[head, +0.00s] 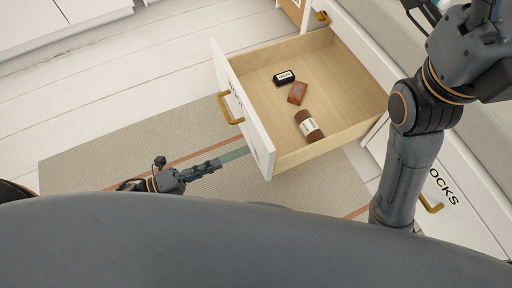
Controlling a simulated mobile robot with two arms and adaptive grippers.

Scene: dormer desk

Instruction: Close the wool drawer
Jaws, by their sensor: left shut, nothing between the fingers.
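The open drawer (258,128) is pulled well out of the white cabinet; its label is too foreshortened to read. It has a white front with a brass handle (229,108) and a pale wood inside. In it lie a small black box (285,79), a rust-brown block (298,93) and a brown roll with a pale band (309,126). My left gripper (212,166) is shut and empty, low and left of the drawer front, apart from it. My right arm rises at the right, and its gripper is not clearly seen.
A lower white front lettered "OCKS" (446,190), with a brass handle (431,205), is at the right, partly behind my right arm. A striped beige rug (110,155) lies on the pale plank floor (130,65). The floor left of the drawer is clear.

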